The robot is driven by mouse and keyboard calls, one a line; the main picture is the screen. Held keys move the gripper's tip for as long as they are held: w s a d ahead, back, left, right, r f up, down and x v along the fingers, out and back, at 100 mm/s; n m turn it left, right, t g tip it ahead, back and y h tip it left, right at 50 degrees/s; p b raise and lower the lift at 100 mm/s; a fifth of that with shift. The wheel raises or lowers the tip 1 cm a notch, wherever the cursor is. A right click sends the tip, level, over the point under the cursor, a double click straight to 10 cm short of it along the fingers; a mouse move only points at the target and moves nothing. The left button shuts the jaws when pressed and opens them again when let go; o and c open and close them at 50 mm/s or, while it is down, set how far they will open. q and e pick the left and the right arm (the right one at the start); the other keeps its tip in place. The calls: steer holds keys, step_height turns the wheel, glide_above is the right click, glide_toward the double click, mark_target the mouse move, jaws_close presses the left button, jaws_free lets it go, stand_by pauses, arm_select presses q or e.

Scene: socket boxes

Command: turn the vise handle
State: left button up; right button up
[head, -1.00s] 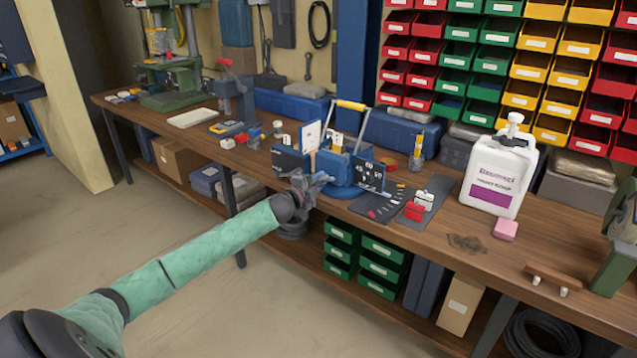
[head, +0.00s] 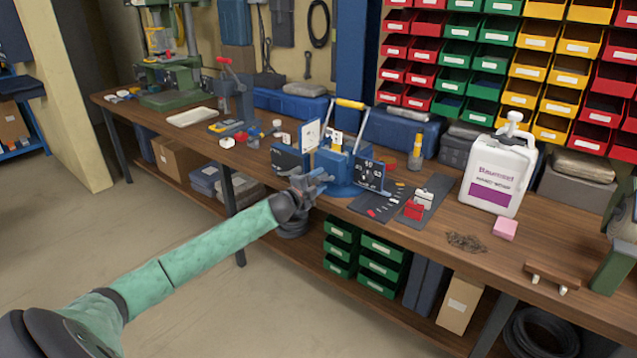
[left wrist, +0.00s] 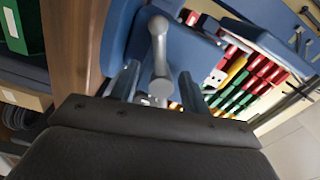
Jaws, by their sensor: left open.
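The blue vise (head: 340,168) stands at the front edge of the wooden workbench in the head view. Dark panels with white markings flank it. In the left wrist view, a grey metal vise handle (left wrist: 159,57) with a rounded end shows in front of the blue vise body (left wrist: 196,43). My left gripper (head: 318,178) is at the front of the vise. In the wrist view its two fingers (left wrist: 157,88) are open, one on each side of the handle. I cannot tell whether either finger touches it. My right gripper is not in view.
A dark mat (head: 378,207) with small parts lies right of the vise. A white jug (head: 497,175) and a pink block (head: 505,229) stand further right. Green drawers (head: 380,263) sit under the bench. Open floor (head: 200,305) lies in front.

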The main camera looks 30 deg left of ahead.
mark_target(317, 183)
arm_select(q)
steer(key=s, duration=0.3)
steer(key=s+b, duration=0.1)
steer(key=s, duration=0.1)
steer(key=shift+s+a+f, duration=0.15)
steer(key=shift+s+a, duration=0.05)
steer(key=shift+s, duration=0.2)
steer(key=shift+s+b, duration=0.3)
steer(key=shift+s, duration=0.6)
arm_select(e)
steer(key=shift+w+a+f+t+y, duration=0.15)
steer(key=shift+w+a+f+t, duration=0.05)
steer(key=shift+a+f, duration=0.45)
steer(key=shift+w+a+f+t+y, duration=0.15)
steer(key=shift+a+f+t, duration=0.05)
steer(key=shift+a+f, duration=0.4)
arm_select(q)
steer(key=shift+a, duration=0.1)
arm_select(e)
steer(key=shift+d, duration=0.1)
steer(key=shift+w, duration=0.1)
